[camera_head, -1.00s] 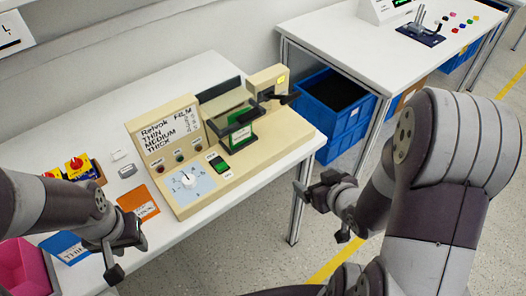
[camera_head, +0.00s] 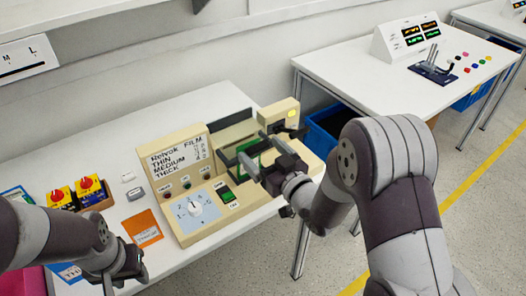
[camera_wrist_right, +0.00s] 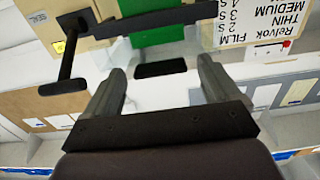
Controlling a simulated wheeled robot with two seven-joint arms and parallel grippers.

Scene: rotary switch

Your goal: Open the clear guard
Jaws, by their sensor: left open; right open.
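The beige machine (camera_head: 205,220) stands on the white table. Its clear guard is hard to make out; a dark frame (camera_head: 228,155) surrounds a green area (camera_head: 247,151) there, partly covered by my right gripper (camera_head: 262,163). The right gripper is open, its fingers reaching toward the front of that frame. In the right wrist view a black bar (camera_wrist_right: 160,17) crosses beyond the open fingers, with a small dark bar (camera_wrist_right: 160,68) between them. Contact cannot be told. My left gripper (camera_head: 125,284) is open and empty at the table's front left.
A black lever (camera_head: 293,131) sticks out at the machine's right end. A blue crate (camera_head: 322,135) stands between the tables.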

